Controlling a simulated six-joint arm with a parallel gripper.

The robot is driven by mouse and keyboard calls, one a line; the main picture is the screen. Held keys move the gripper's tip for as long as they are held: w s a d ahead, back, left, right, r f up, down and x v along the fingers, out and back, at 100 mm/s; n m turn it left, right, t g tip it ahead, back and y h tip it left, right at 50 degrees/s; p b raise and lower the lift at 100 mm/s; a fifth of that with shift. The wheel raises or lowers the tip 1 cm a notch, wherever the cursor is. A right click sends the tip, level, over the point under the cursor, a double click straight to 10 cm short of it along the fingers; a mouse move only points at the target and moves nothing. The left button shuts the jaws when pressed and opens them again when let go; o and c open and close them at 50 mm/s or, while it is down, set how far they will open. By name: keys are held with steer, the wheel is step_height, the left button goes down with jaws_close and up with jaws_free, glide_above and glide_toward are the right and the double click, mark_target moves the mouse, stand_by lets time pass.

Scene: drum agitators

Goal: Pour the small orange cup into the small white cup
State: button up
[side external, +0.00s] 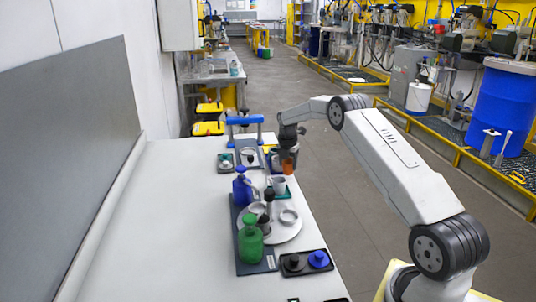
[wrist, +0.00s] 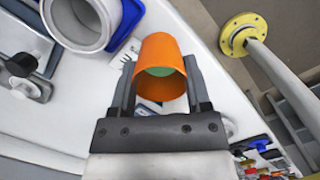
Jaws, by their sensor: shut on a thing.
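The small orange cup (side external: 288,166) is between the fingers of my gripper (side external: 287,155), which is shut on it. In the wrist view the orange cup (wrist: 161,62) shows its open mouth, with a green surface inside. A small white cup (side external: 279,184) stands upright just below and left of the orange cup in the side view, apart from it. A large pale round vessel (wrist: 78,22) is at the upper left of the wrist view; I cannot tell whether it is that same cup.
A round grey tray (side external: 284,232) holds rings and dark-topped pieces. A blue bottle (side external: 242,190) and a green bottle (side external: 250,242) stand beside it. A blue stand (side external: 244,121) is behind. A dark tray (side external: 305,263) is at the front. The left of the white table (side external: 165,220) is clear.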

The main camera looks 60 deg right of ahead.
mark_target(283, 162)
steer(key=shift+s+a+r+t+h, duration=0.15)
steer(key=shift+a+h, duration=0.5)
steer(key=shift+h, duration=0.05)
steer(key=shift+s+a+r+t+h, duration=0.15)
steer(key=shift+a+r+t+h, duration=0.05)
steer(key=shift+a+h, duration=0.5)
steer(key=shift+s+a+r+t+h, duration=0.15)
steer(key=shift+a+h, duration=0.45)
steer(key=shift+h, duration=0.1)
steer(key=shift+s+a+r+h, duration=0.2)
steer(key=shift+a+r+h, duration=0.5)
steer(key=shift+r+h, duration=0.15)
steer(key=shift+r, duration=0.1)
steer(key=shift+s+a+r+t+h, duration=0.1)
steer(key=shift+a+t+h, duration=0.3)
steer(key=shift+h, duration=0.45)
steer(key=shift+r+h, duration=0.15)
steer(key=shift+h, duration=0.55)
steer(key=shift+a+f+t+h, duration=0.2)
steer(key=shift+f+t+h, duration=0.2)
steer(key=shift+f+h, duration=0.4)
steer(key=shift+s+a+r+h, duration=0.1)
steer(key=shift+r+h, duration=0.8)
steer(key=shift+r, duration=0.15)
steer(key=shift+s+a+r+t+h, duration=0.1)
steer(key=shift+a+r+t+h, duration=0.15)
steer(key=shift+r+h, duration=0.4)
steer(key=shift+a+r+t+h, duration=0.15)
steer(key=shift+a+r+h, duration=0.1)
steer(key=shift+r, duration=0.7)
